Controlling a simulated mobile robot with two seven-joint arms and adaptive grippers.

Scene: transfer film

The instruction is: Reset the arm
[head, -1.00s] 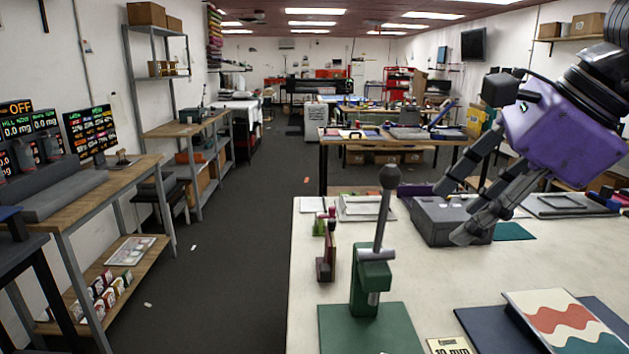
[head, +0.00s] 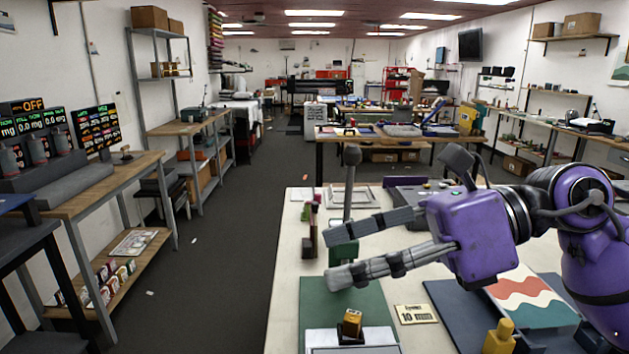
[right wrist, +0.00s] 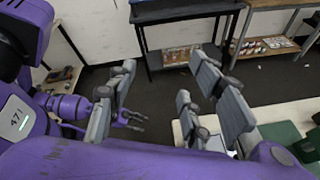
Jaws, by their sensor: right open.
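My right gripper (head: 336,256) reaches in from the right in the head view. Its two grey fingers are spread apart with nothing between them. They are over the front left of the white worktable (head: 288,270), above a green mat (head: 316,297) and beside a press with an upright lever (head: 350,185). In the right wrist view the fingers of my right gripper (right wrist: 166,65) also stand apart and empty. A small dark gripper, my left one (right wrist: 130,121), shows beyond them at the end of a purple arm; its jaw state is unclear. My left arm is not in the head view.
A yellow block (head: 352,322) and a yellow bottle (head: 498,338) stand near the front. A "10 mm" card (head: 415,314) and a wavy-patterned print (head: 530,300) lie on the table. A grey box (head: 408,196) is behind my gripper. Open floor (head: 230,270) lies left.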

